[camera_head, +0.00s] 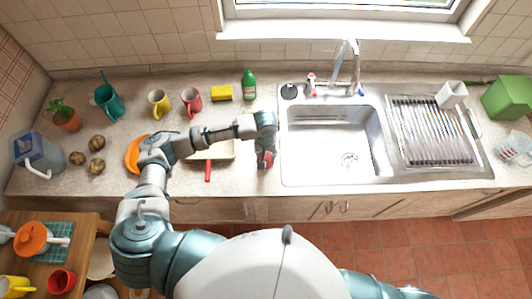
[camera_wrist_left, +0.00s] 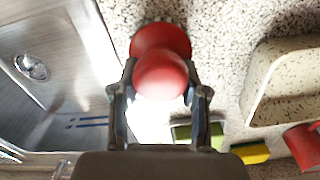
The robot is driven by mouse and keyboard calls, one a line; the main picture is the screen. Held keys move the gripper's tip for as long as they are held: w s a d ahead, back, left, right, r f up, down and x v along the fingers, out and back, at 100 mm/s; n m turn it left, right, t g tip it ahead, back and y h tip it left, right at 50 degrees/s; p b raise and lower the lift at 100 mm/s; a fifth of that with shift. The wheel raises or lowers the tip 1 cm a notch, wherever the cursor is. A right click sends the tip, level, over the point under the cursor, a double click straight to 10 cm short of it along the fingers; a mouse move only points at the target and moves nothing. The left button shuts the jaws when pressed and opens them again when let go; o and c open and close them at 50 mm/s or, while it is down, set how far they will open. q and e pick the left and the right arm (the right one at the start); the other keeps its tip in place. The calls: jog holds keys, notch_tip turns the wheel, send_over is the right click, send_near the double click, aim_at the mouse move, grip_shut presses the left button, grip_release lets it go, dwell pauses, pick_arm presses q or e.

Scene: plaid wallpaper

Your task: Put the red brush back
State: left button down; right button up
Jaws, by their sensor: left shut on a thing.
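My left gripper (camera_head: 266,148) is over the counter strip just left of the sink, near the counter's front. It is shut on the red brush (camera_head: 265,160), whose red end shows just below the fingers. In the left wrist view, the brush (camera_wrist_left: 161,72) shows as a round red knob over a wider red part, between the two dark fingers (camera_wrist_left: 160,90). Its lower part is hidden, and I cannot tell whether it touches the counter. My right gripper is out of view.
The steel sink (camera_head: 300,130) lies right of the gripper, with a dish rack (camera_head: 432,130) beyond. A cream tray (camera_head: 220,150) with a red handle is to the left, partly behind my arm. A green bottle (camera_head: 249,86), yellow sponge (camera_head: 221,93) and dark round object (camera_head: 289,91) stand at the back.

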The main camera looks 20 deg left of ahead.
pick_arm(q)
jog(key=shift+a, duration=0.1)
jog(key=c, duration=0.7)
grip_release()
jog(key=shift+a+f, duration=0.1)
jog(key=shift+a, duration=0.1)
jog(key=shift+o, duration=0.5)
jog(key=shift+a, duration=0.25)
jog(key=shift+d+r, duration=0.1)
jog(key=shift+r, duration=0.2)
jog(key=r, duration=1.1)
jog(key=shift+d, duration=0.2)
jog(key=shift+a+r, duration=0.2)
jog(key=shift+r, duration=0.1)
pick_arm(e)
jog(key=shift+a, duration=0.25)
